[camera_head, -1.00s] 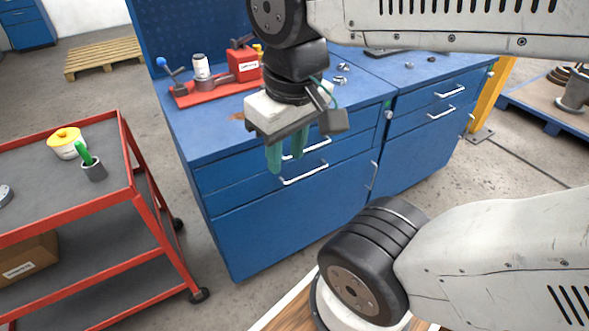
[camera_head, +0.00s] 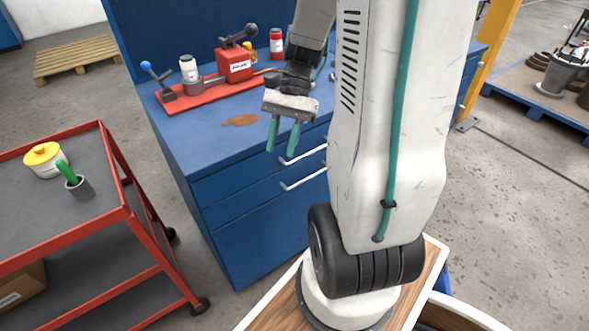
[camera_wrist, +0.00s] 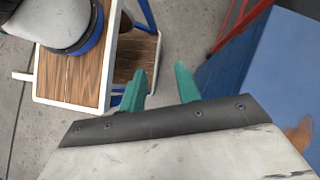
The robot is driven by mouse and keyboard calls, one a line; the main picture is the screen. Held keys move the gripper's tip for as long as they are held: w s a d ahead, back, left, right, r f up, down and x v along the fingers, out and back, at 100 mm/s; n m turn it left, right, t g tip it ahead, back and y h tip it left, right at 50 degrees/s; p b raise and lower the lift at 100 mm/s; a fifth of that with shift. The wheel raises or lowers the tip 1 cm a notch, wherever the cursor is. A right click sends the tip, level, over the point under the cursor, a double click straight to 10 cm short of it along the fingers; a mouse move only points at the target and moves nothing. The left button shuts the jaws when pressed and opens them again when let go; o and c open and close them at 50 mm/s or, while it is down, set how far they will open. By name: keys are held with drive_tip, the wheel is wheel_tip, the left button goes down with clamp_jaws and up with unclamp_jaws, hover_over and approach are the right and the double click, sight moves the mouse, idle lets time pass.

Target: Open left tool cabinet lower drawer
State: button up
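The left blue tool cabinet (camera_head: 226,222) stands in the middle of the head view. Its upper drawer has a white bar handle (camera_head: 302,155). The lower drawer (camera_head: 250,193) has a second white handle (camera_head: 303,179) below it. Both drawers look shut, and my arm hides their right ends. My gripper (camera_head: 284,137) is in front of and above the handles, near the cabinet top's front edge, with its green fingers pointing down. The fingers are apart with nothing between them. In the wrist view my gripper (camera_wrist: 160,80) is also open and empty; no handle shows there.
Grey floor lies between cart and cabinet.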

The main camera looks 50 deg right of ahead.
drive_tip(key=d+f+m+t+y, duration=0.3)
drive_tip(key=d+f+m+y, duration=0.1)
drive_tip(key=d+f+m, duration=0.35)
drive_tip(key=m+t+h, duration=0.2)
drive_tip(key=m+t, duration=1.1)
drive_tip(key=m, duration=1.4)
approach(309, 177)
drive_tip(key=f+x, duration=0.1)
drive_tip(key=x, duration=0.9)
drive_tip(key=shift+w+r, duration=0.1)
drive_tip(key=shift+r, duration=0.1)
clamp_jaws()
